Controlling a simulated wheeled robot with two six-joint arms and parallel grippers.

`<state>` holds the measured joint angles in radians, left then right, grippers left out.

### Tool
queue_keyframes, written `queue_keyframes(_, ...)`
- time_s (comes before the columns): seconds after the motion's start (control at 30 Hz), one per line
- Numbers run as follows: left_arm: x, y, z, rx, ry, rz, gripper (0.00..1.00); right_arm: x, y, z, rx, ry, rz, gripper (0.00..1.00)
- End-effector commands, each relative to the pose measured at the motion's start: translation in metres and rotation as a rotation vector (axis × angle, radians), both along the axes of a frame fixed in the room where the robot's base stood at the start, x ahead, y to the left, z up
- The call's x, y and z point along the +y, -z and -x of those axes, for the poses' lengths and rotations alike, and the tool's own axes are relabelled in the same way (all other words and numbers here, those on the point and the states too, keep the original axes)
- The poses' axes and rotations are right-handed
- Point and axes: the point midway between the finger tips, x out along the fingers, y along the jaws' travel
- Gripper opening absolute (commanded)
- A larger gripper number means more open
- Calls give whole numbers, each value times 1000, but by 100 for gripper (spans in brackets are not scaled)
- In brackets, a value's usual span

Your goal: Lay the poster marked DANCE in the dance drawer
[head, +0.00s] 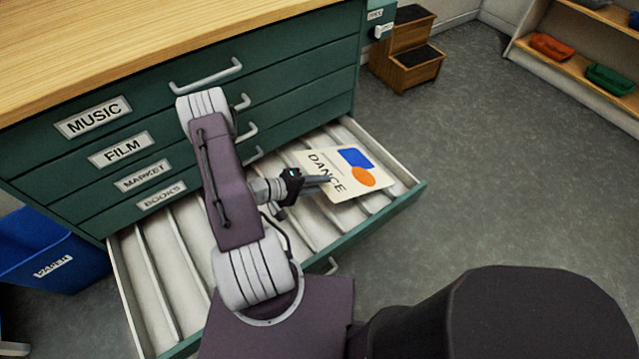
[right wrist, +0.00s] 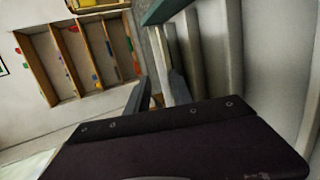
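The DANCE poster (head: 350,166) is a cream sheet with a blue shape and an orange oval. It is over the right end of the open bottom drawer (head: 408,198), turned at an angle to the drawer's sides. My right gripper (head: 326,180) is at its left edge, fingers overlapping the sheet, and appears shut on it. In the right wrist view a pale strip, apparently the poster edge-on, shows between the fingers (right wrist: 160,88). I cannot tell whether the poster touches the drawer floor. My left gripper is not in view.
Closed drawers labelled MUSIC (head: 93,117), FILM (head: 120,149), MARKET and BOOKS are above the open one. A blue PAPER bin (head: 45,245) stands left. A wooden step stool (head: 408,62) and a shelf with trays (head: 575,65) stand behind. The floor at right is clear.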

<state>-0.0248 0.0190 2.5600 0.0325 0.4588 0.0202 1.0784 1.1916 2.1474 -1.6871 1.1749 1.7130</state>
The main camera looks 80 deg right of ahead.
Motion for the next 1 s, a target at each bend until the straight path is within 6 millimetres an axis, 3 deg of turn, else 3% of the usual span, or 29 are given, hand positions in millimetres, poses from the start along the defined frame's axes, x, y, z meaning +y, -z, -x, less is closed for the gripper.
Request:
queue_keyframes(0.03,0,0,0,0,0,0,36,0,0,0,0,0,0,31)
queue_keyframes(0.1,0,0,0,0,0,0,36,0,0,0,0,0,0,46)
queue_keyframes(0.43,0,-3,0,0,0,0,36,2,-3,-3,0,-1,0,46)
queue_keyframes(0.8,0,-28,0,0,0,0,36,39,-31,-48,-1,-5,-1,46)
queue_keyframes(1.0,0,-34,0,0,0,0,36,53,-38,-62,-1,-2,1,46)
